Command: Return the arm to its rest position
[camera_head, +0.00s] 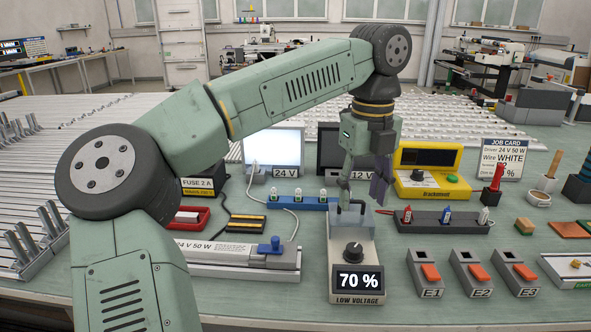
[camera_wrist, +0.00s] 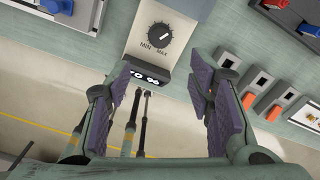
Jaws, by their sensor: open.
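My arm reaches across the workbench from the left in the head view and bends down at its wrist. My gripper (camera_head: 364,186) points down above the far end of the low-voltage dimmer box (camera_head: 345,232), which has a black knob and a display reading 70 %. In the wrist view my gripper (camera_wrist: 172,100) is open, with its purple-grey finger pads apart and nothing between them. The dimmer box (camera_wrist: 143,45) shows beyond the fingers there, with its knob marked MIN and MAX. I cannot tell exactly how high the fingertips are above the box.
A lit panel (camera_head: 275,147) marked 24 V stands behind the bench items. A yellow meter (camera_head: 428,172) and a job card (camera_head: 504,158) are right of my gripper. Switches E1 (camera_head: 427,272), E2 (camera_head: 472,273) and E3 (camera_head: 516,273) line the front right. A grey ballast (camera_head: 240,257) lies left of the dimmer.

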